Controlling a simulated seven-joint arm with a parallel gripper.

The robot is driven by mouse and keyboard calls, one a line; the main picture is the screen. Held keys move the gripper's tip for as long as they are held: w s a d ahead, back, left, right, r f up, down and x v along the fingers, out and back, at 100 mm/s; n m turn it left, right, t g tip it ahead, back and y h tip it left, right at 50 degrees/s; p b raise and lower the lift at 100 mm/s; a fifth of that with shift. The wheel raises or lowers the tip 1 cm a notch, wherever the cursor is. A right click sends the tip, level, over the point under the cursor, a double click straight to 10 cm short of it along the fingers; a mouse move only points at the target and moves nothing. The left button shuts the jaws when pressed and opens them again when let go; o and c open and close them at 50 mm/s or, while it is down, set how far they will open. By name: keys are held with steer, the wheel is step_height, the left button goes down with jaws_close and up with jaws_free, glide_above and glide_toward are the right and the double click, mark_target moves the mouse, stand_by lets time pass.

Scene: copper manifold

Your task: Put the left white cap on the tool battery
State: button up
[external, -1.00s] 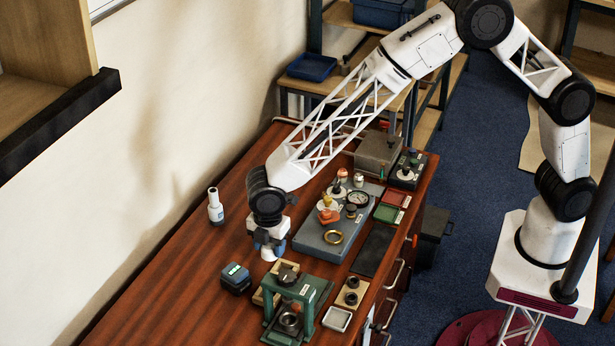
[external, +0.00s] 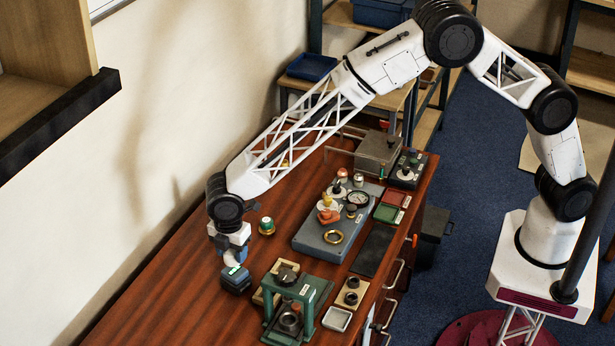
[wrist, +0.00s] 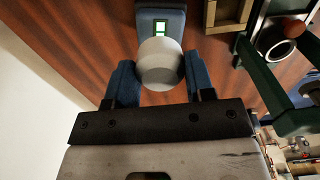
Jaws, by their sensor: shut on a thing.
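My gripper (external: 232,254) is at the left part of the wooden table, pointing down just above the tool battery. In the wrist view its blue fingers (wrist: 152,88) are shut on a rounded white cap (wrist: 160,64), one on each side. The tool battery (external: 236,279) is a dark block with a lit green marking on a blue-grey top. In the wrist view the battery (wrist: 172,15) lies directly beyond the cap, which hides part of it. I cannot tell whether the cap touches the battery.
A green press frame (external: 292,292) stands to the right of the battery. A grey tray (external: 318,240) with several fittings lies further back right. The table's front left is clear.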

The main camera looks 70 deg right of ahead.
mark_target(232, 253)
steer(key=shift+f, duration=0.1)
steer(key=shift+f, duration=1.65)
steer(key=shift+f, duration=0.15)
steer(key=o, duration=0.9)
step_height(232, 253, up, 12)
steer(key=shift+r, duration=0.15)
steer(key=shift+d+r, duration=0.1)
